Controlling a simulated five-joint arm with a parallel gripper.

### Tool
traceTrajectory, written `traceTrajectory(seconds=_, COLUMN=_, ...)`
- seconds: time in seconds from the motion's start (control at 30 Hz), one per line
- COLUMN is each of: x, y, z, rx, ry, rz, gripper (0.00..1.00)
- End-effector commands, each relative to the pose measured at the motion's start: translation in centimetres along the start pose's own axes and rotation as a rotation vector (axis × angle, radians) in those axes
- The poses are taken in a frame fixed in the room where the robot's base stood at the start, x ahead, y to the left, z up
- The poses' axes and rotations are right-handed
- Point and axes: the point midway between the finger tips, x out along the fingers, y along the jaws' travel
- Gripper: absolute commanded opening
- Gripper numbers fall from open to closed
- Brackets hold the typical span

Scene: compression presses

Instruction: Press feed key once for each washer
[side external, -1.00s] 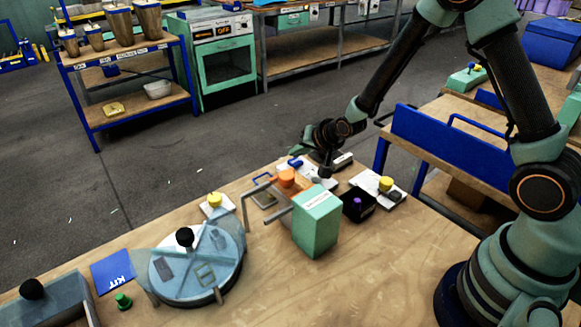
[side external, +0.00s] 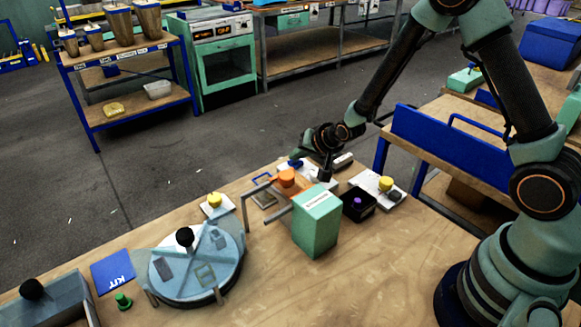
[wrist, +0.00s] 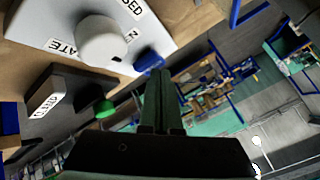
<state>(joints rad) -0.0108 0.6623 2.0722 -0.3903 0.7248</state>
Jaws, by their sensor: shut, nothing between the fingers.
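My gripper (side external: 324,178) is shut and empty, pointing down over the far side of the bench among small devices. In the wrist view its fingers (wrist: 160,78) are together, below a blue tab (wrist: 148,60) on a white panel (wrist: 165,30) with a round white knob (wrist: 102,40). A dark box (wrist: 70,95) with a white label is at left, with a green cap (wrist: 105,108) beside it. The labels are only partly readable, so I cannot tell which part is the feed key. No washer is clearly visible; a purple piece (side external: 357,201) shows at the dark tray (side external: 350,213).
A green labelled box (side external: 316,225) and orange-topped device (side external: 287,177) stand close to my gripper. A yellow button (side external: 386,184) sits on a plate to the right. The front right bench is clear.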

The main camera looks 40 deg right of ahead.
Motion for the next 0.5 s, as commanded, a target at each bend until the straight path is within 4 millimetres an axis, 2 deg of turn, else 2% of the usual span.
traceTrajectory(seconds=0.5, x=0.38, y=0.27, z=0.31, rx=0.000, ry=0.000, rz=0.000, gripper=0.00)
